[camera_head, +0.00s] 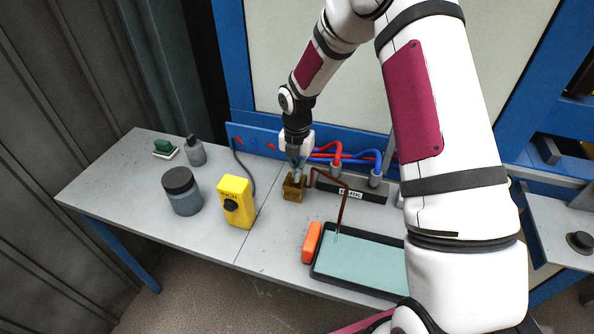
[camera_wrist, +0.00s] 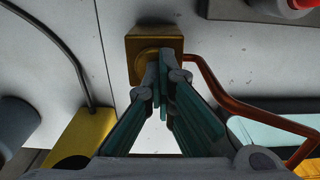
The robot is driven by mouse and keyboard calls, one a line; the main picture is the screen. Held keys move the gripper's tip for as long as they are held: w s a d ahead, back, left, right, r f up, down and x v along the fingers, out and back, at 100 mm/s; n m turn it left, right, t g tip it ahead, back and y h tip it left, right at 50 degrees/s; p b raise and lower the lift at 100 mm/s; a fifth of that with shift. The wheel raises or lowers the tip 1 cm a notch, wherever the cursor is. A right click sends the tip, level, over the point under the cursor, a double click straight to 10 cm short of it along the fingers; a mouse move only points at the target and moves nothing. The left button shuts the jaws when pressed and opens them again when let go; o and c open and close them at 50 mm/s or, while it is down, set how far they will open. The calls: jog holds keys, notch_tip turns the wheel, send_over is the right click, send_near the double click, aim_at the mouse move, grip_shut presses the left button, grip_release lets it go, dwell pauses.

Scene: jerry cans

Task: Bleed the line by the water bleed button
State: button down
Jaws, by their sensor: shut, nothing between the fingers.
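A brass block (camera_head: 293,189) stands on the grey bench, and my gripper (camera_head: 297,172) is right above it, pointing down. In the wrist view the block (camera_wrist: 172,44) has a round brass button-like part (camera_wrist: 143,64) on it, partly hidden by my fingers. My gripper (camera_wrist: 164,75) is shut and empty, with its fingertips over or at this round part. I cannot tell whether they touch it or whether it is pressed. A copper-coloured pipe (camera_wrist: 212,84) runs from beside the block to a dark-rimmed tray (camera_head: 324,277) holding pale teal water or a teal surface.
Left of the block stand a yellow control box (camera_head: 236,203) with a black knob and cable, and a dark-lidded jar (camera_head: 182,191). An orange block (camera_head: 312,242) lies beside the tray. Red (camera_head: 337,150) and blue hoses (camera_head: 376,157) run behind. My arm hides the bench's right part.

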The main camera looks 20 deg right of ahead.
jog(key=shift+s+f, duration=0.25)
jog(key=shift+f, duration=0.15)
notch_tip(320, 180, up, 13)
jog(key=shift+w, duration=0.15)
dwell(0.5)
jog(key=s+r+m+t+h, duration=0.1)
jog(key=s+r+m+t, duration=0.1)
jog(key=s+r+m, duration=1.35)
jog(key=s+r+m+t+y, duration=0.1)
jog(key=s+r+m+t, duration=0.2)
jog(key=s+m, duration=1)
jog(key=v, duration=0.3)
jog(key=shift+a, duration=0.3)
jog(key=shift+f, duration=0.15)
